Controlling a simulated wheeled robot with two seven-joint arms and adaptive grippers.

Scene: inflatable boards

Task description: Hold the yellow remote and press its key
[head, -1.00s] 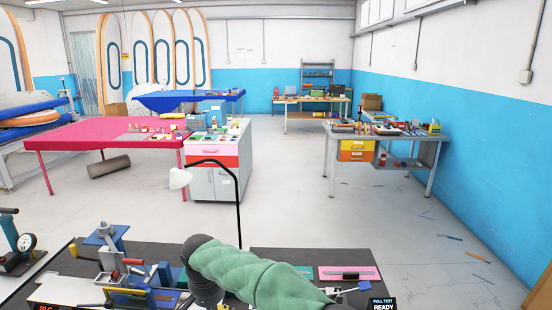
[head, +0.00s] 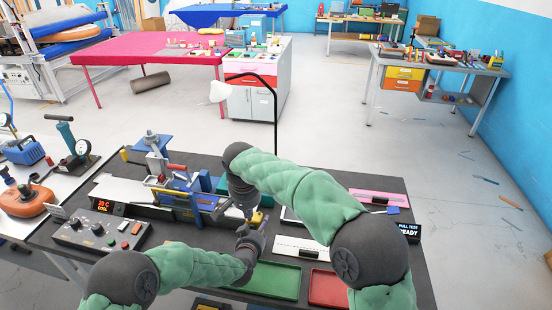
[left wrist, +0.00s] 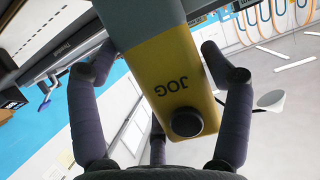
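The yellow remote (left wrist: 175,80) fills the middle of the left wrist view. It has a grey section at its far end, the word JOG and a round black key (left wrist: 187,122). In the head view, a small yellow part of the remote (head: 257,217) shows above my left gripper (head: 250,232). My right gripper (head: 247,210) points down just above and left of that yellow part. Its fingertips are too small and dark to read, and contact is unclear.
A dark workbench lies below both grippers, with a green tray (head: 272,281) and a red tray (head: 328,287) in front. A blue clamp device (head: 185,193) stands left of the grippers. A control box (head: 97,231) sits farther left. A lamp (head: 220,92) rises behind.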

